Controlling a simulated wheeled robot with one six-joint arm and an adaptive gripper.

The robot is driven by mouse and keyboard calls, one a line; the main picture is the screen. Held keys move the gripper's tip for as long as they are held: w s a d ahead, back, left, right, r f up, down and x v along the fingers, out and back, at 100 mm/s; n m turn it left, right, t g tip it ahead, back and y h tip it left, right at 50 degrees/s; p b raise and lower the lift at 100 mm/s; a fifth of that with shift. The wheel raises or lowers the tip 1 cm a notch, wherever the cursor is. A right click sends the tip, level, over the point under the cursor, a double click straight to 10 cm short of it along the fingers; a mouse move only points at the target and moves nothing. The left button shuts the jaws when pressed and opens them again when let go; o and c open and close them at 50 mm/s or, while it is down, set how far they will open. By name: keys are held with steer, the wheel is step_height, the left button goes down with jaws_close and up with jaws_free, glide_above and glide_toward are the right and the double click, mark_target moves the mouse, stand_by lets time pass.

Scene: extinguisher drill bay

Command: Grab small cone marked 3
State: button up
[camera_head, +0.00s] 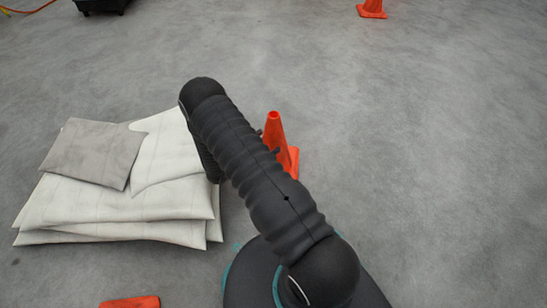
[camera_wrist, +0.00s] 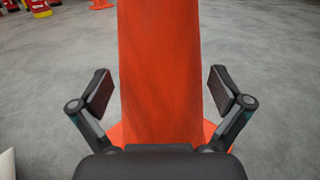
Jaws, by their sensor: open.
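An orange cone (camera_head: 275,130) stands upright on the concrete floor in the head view, partly hidden behind my arm. In the wrist view an orange cone (camera_wrist: 160,70) fills the middle, close in front of my gripper (camera_wrist: 162,92). The gripper is open, with one finger on each side of the cone and a visible gap to it on both sides. The cone's top is cut off by the frame. No number shows on any cone.
Stacked pale cushions or sacks (camera_head: 120,205) lie left of the cone. Another orange cone (camera_head: 371,9) stands at the far top, and an orange piece (camera_head: 130,302) shows at the bottom edge. Red and yellow objects (camera_wrist: 38,8) stand far back left. The floor on the right is clear.

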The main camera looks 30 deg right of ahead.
steer(key=shift+x, duration=1.4)
steer(key=c, duration=1.3)
steer(key=shift+c, duration=0.7)
steer(key=shift+r, duration=0.15)
